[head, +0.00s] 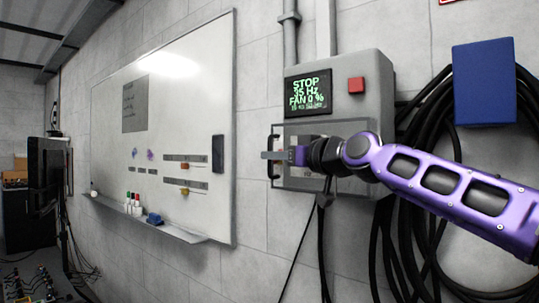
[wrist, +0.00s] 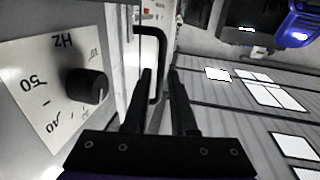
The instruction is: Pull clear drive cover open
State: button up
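The grey drive box (head: 345,75) is on the wall. Its clear cover (head: 300,131) stands over the lower front. The cover's dark bar handle (head: 273,142) is at its left edge; it also shows in the wrist view (wrist: 162,50). My gripper (head: 271,155) reaches in from the right across the cover to the handle. In the wrist view my gripper's two dark fingers (wrist: 160,72) are apart, with the handle bar between them. A gap shows between fingers and bar; contact cannot be made out. My arm hides part of the cover.
The display (head: 308,93) reads STOP, 35 Hz, FAN 0 %, beside a red button (head: 356,85). A black knob (wrist: 86,86) with an Hz scale is close to the fingers. Cables (head: 400,235) hang at right. A whiteboard (head: 165,120) with a tray is at left.

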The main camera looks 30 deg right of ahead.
jog(key=shift+w+a, duration=0.15)
jog(key=shift+w, duration=1)
jog(key=shift+c, duration=0.3)
grip_shut()
dwell(0.4)
